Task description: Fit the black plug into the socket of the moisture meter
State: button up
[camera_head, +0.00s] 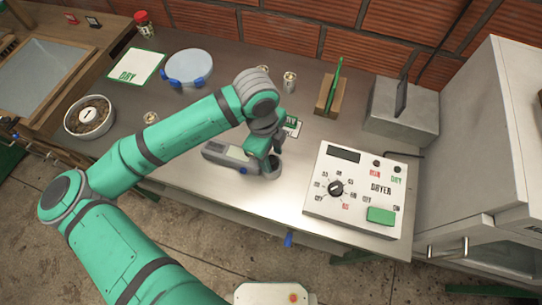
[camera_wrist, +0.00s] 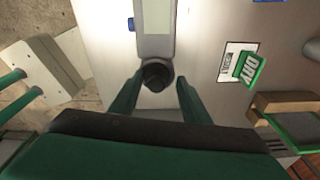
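The moisture meter (camera_head: 226,154) is a long grey device with a pale face, lying on the metal bench. Its body shows at the top of the wrist view (camera_wrist: 154,35). A black round piece, seemingly the plug (camera_wrist: 156,74), sits at the meter's near end within a grey round collar (camera_wrist: 155,88), seemingly the socket. I cannot tell how deep it sits. My gripper (camera_wrist: 158,84) is open, its two green fingers on either side of the black piece with small gaps visible. In the head view my gripper (camera_head: 266,164) is low over the meter's right end and partly hides it.
A dryer box (camera_head: 358,187) with a dial stands to the right. Behind are a wooden block (camera_head: 327,103) with a green card, a small jar (camera_head: 289,82) and a grey scale-like box (camera_head: 401,112). A green-and-white card (camera_wrist: 240,65) lies near the meter. Bench front is clear.

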jog(key=shift+s+a+f, duration=0.15)
jog(key=shift+s+f, duration=0.1)
jog(key=shift+f, duration=0.3)
notch_tip(320, 180, up, 13)
jog(key=a, duration=0.1)
jog(key=shift+w+r, duration=0.2)
jog(key=shift+w, duration=0.15)
jog(key=shift+a+f, duration=0.1)
jog(key=shift+a, duration=0.1)
